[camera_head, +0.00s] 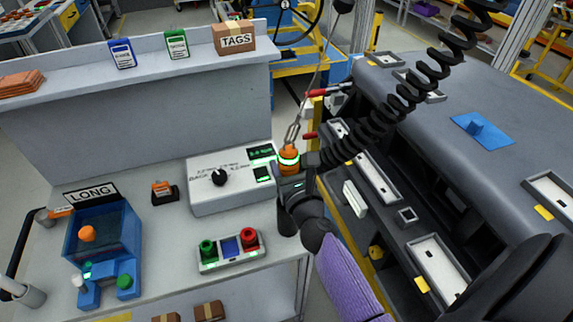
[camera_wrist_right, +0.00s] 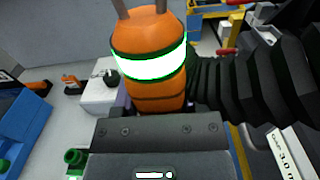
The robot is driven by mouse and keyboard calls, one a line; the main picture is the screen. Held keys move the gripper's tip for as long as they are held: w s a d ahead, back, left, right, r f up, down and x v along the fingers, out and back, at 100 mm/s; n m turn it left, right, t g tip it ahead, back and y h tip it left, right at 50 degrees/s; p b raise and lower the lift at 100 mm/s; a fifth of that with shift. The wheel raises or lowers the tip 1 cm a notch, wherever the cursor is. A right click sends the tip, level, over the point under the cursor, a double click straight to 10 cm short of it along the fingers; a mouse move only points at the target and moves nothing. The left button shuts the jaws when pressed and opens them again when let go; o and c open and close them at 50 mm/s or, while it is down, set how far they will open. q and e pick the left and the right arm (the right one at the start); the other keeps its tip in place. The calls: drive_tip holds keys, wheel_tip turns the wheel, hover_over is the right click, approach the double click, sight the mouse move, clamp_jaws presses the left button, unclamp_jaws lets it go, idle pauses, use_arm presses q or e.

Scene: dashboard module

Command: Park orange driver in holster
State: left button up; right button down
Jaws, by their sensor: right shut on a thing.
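The orange driver (camera_head: 288,158) has a glowing green-white ring and hangs upright from a balancer line at the table's right edge. It fills the upper middle of the right wrist view (camera_wrist_right: 150,88). My right gripper (camera_head: 291,182) is shut on the driver's body, just below the ring. The driver's lower end is hidden behind my gripper. A dark upright piece (camera_head: 287,222) shows below my gripper at the table edge; it may be the holster, but I cannot tell. My left gripper is not in view.
A grey control box (camera_head: 232,187) with a knob stands left of the driver. A button panel (camera_head: 231,250) lies in front of it. A blue fixture (camera_head: 104,240) is at the left. The dashboard module (camera_head: 480,110) and a coiled black hose (camera_head: 400,105) crowd the right.

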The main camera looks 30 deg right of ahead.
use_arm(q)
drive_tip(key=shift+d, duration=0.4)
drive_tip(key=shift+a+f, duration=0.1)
use_arm(e)
drive_tip(key=shift+f, duration=0.1)
